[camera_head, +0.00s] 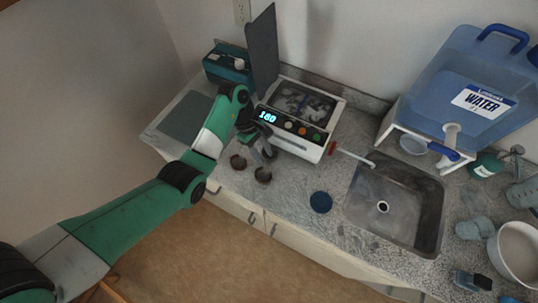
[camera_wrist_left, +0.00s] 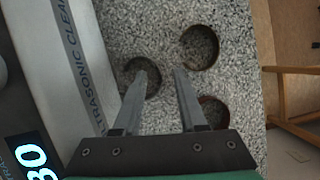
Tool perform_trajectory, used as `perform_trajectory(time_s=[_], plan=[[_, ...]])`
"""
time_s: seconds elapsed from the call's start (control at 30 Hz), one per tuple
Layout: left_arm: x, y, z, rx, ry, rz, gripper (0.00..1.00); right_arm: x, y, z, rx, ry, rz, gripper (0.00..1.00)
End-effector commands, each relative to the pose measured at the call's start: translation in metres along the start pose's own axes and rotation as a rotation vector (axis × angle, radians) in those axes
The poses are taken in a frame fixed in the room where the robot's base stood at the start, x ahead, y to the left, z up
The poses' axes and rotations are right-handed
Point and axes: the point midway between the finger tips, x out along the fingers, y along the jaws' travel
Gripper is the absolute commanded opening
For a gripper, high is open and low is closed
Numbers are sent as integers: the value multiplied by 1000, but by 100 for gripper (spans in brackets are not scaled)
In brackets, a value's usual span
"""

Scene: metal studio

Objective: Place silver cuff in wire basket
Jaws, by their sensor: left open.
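Three round open cuffs lie on the speckled counter in the left wrist view: one by my fingers (camera_wrist_left: 155,71), one above right (camera_wrist_left: 184,43), one at lower right (camera_wrist_left: 223,108). All look dark brownish; I cannot tell which is silver. Two cuffs show in the head view, one at left (camera_head: 238,162) and one at right (camera_head: 263,175). My left gripper (camera_head: 264,153) is open and empty, its fingers (camera_wrist_left: 160,72) over the nearest cuff, the left finger overlapping it in the picture. A wire basket is not clearly visible; the cleaner's tank (camera_head: 303,101) has unclear contents.
The white ultrasonic cleaner (camera_head: 293,146) stands just behind my gripper, its dark lid (camera_head: 263,50) raised. A teal box (camera_head: 228,64) is behind left. A dark blue disc (camera_head: 321,202), a sink (camera_head: 397,205) and a water container (camera_head: 468,85) lie rightward. Front counter has free room.

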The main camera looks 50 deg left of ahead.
Motion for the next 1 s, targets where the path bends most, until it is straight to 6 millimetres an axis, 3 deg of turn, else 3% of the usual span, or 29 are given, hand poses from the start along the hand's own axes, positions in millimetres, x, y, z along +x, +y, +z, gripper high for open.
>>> perform_trajectory(time_s=[0.07, 0.3, 0.8, 1.0], plan=[[-1, 0, 0, 0, 0, 0, 39, 0, 0, 0, 0, 0, 0, 50], [-1, 0, 0, 0, 0, 1, 0, 0, 0, 0, 0, 0, 0, 50], [-2, 0, 0, 0, 0, 1, 0, 0, 0, 0, 0, 0, 0, 50], [-16, 1, 6, 2, 0, 4, 0, 3, 0, -3, 0, 0, 0, 50]])
